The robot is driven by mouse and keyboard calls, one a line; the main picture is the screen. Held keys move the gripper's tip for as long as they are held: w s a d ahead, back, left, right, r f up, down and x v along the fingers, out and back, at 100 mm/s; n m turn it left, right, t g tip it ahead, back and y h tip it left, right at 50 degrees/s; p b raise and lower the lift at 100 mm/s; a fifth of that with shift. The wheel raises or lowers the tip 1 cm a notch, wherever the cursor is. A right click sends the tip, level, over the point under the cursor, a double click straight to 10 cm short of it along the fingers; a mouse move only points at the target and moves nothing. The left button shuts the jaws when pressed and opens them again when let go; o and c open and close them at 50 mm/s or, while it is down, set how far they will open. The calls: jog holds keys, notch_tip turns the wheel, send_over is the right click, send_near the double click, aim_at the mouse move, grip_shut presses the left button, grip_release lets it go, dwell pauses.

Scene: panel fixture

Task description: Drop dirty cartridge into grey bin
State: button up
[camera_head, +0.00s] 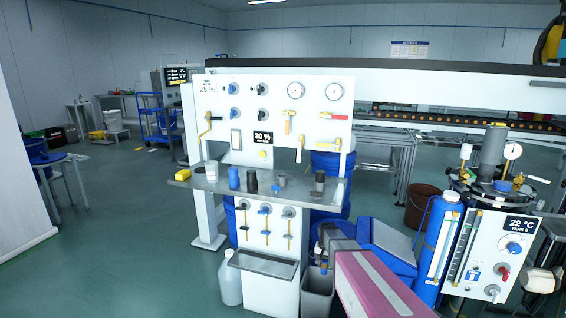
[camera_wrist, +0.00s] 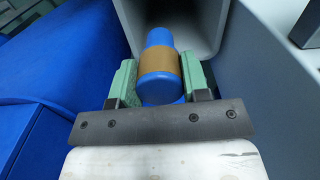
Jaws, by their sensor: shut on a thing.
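My gripper (camera_wrist: 158,84) is shut on a blue cartridge (camera_wrist: 158,88) with a brown band around its middle. Green finger pads press on both sides of it. The grey bin (camera_wrist: 205,25) opens around and beyond the cartridge's far end in the wrist view. In the head view the grey bin (camera_head: 318,293) stands on the floor beside a white bin, and my gripper (camera_head: 323,258) is at its top.
A white bin (camera_head: 268,285) and a white jug (camera_head: 230,280) stand left of the grey bin. The panel (camera_head: 275,105) has a shelf (camera_head: 215,185) with several small cylinders and a yellow block. Blue drums are behind. A tank unit (camera_head: 490,250) stands at right.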

aim_at(324, 271)
jog(key=shift+w+f, duration=0.2)
jog(key=shift+w, duration=0.1)
jog(key=shift+f, duration=2.85)
jog(key=o, duration=1.1)
notch_tip(324, 271, up, 11)
jog(key=shift+f, duration=0.1)
